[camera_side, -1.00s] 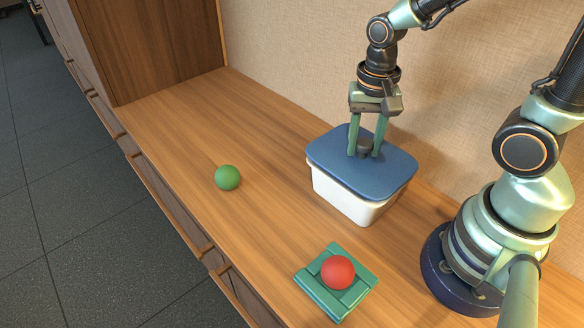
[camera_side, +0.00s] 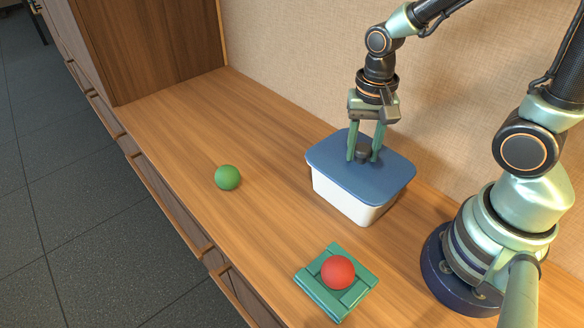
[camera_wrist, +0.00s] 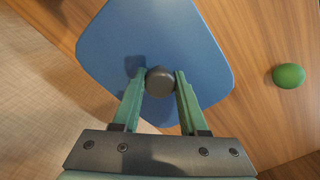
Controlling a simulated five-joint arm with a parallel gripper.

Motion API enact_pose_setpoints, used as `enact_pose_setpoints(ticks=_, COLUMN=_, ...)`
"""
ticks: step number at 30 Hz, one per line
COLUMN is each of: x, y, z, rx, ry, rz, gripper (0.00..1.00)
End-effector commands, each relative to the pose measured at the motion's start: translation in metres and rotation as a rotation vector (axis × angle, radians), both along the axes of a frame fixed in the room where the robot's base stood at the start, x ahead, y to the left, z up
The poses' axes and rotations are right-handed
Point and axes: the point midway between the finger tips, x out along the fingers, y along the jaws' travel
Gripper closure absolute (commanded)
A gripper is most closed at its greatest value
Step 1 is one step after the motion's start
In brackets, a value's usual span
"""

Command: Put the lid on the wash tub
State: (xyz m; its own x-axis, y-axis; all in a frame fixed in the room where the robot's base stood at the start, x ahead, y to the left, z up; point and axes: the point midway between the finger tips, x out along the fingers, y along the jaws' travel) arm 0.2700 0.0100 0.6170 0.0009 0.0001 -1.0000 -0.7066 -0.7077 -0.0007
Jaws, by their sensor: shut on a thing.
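The white wash tub (camera_side: 341,196) stands on the wooden counter toward the back wall. The blue lid (camera_side: 342,170) with a dark round knob lies over its top, close to the rim and roughly lined up. I cannot tell whether it is fully seated. My gripper (camera_side: 363,154) points down at the lid's middle, its green fingers shut on the knob. In the wrist view the fingers (camera_wrist: 160,82) hold the dark knob (camera_wrist: 159,84) from both sides, and the blue lid (camera_wrist: 155,35) fills the middle. The tub is hidden under the lid there.
A green ball (camera_side: 228,177) lies on the counter left of the tub. The wall is close behind the tub. The counter's left part is clear.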

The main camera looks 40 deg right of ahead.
Motion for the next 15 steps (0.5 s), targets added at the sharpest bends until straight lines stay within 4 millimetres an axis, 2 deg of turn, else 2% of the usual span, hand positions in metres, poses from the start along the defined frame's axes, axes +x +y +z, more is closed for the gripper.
enact_pose_setpoints(ticks=3, x=-0.0003, y=0.0000, z=-0.0031, rx=0.000, ry=0.001, rz=0.000, gripper=1.00)
enact_pose_setpoints(ticks=4, x=-0.0001, y=0.0000, z=-0.0030, rx=0.000, ry=0.000, rz=0.000, gripper=0.50)
enact_pose_setpoints(ticks=6, x=-0.0001, y=-0.0001, z=-0.0028, rx=0.000, ry=0.000, rz=0.000, gripper=0.23)
enact_pose_setpoints(ticks=15, x=-0.0001, y=0.0000, z=-0.0024, rx=0.000, ry=0.000, rz=0.000, gripper=0.22)
